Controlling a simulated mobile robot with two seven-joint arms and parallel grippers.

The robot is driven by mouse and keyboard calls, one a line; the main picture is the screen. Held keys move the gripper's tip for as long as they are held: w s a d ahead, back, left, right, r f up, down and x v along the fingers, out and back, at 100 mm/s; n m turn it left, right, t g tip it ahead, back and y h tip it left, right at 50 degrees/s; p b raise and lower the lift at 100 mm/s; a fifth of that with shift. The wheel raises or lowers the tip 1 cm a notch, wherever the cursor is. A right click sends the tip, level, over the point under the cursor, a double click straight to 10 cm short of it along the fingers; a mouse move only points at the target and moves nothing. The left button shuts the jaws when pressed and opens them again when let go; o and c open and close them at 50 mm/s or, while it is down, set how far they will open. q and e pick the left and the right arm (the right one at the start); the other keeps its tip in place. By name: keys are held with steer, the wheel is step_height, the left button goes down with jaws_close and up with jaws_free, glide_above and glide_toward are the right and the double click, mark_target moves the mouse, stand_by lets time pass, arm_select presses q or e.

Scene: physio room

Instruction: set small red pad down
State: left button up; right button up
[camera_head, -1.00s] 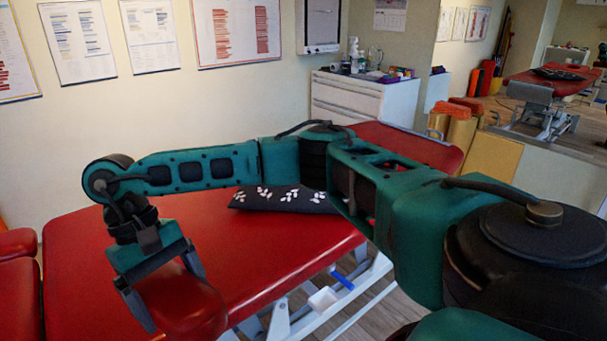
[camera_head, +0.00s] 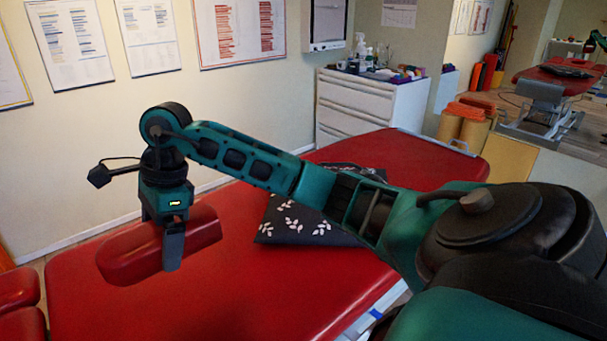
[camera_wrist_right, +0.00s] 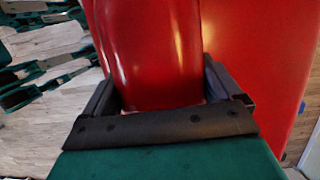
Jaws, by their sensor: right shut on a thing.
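The small red pad (camera_head: 125,255) is in my right gripper (camera_head: 172,255), over the left part of the red treatment table (camera_head: 220,300) in the head view. The gripper points down and its fingers straddle the pad. In the right wrist view the pad (camera_wrist_right: 155,55) sits between the two fingers (camera_wrist_right: 160,95), with the red table top (camera_wrist_right: 255,60) behind it. I cannot tell whether the pad's underside touches the table. My left gripper is not in view.
A dark cushion with white leaf prints (camera_head: 290,225) lies on the table, right of the pad. Red cushioned sections (camera_head: 20,290) adjoin at the left edge. A white cabinet (camera_head: 360,110) stands behind. The table's front left surface is clear.

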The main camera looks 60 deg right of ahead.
mark_target(187, 324)
steer(key=shift+w+d, duration=0.1)
steer(key=shift+f, duration=0.2)
step_height(187, 324, down, 19)
steer(key=shift+f+b, duration=0.1)
steer(key=shift+b, duration=0.75)
steer(key=shift+f, duration=0.2)
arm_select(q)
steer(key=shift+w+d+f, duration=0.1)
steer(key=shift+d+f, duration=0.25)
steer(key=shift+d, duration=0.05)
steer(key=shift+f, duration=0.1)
arm_select(e)
steer(key=o, duration=0.7)
steer(key=shift+f, duration=0.1)
steer(key=shift+o, duration=0.6)
